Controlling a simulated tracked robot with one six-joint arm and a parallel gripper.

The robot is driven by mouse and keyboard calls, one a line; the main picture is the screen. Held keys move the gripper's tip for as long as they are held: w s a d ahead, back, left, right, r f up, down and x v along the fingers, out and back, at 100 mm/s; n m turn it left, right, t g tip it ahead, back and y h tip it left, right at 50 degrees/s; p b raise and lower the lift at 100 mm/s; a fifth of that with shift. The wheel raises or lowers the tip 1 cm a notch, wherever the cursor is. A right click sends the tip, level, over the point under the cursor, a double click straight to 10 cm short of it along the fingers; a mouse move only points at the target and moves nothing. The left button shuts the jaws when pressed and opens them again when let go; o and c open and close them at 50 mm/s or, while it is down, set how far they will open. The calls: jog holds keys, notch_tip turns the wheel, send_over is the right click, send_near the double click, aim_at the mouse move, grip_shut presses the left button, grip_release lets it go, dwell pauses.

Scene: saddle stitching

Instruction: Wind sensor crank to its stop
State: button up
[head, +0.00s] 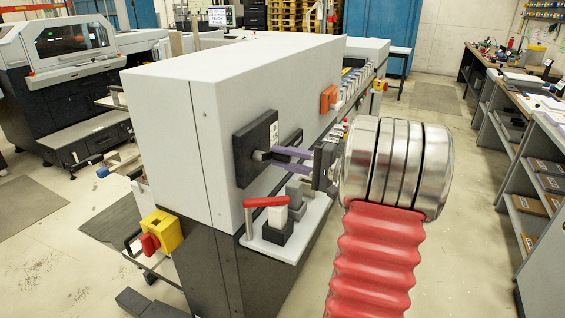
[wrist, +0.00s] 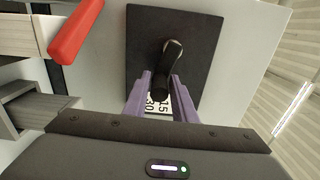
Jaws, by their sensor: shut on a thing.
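My gripper (head: 272,153) has two purple fingers, also seen in the wrist view (wrist: 160,84), and is shut on that handle. A white label with numbers (wrist: 161,103) is partly hidden by the handle and fingers. The stop cannot be made out.
A red-handled lever (head: 265,202) and grey blocks (head: 278,230) stand on a ledge just below my gripper. An orange box (head: 328,98) sits on the housing's side. A yellow box with a red knob (head: 161,236) is at lower left. Shelving (head: 520,150) lines the right.

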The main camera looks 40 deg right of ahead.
jog(key=shift+r+n, duration=0.3)
jog(key=shift+n, duration=0.55)
jog(key=shift+r+n, duration=0.25)
jog(key=shift+n, duration=0.6)
jog(key=o, duration=0.7)
jog(key=shift+o, duration=1.1)
jog(key=shift+r, duration=0.1)
jog(key=v, duration=1.3)
jog(key=shift+s, duration=0.35)
jog(key=shift+d, duration=0.1)
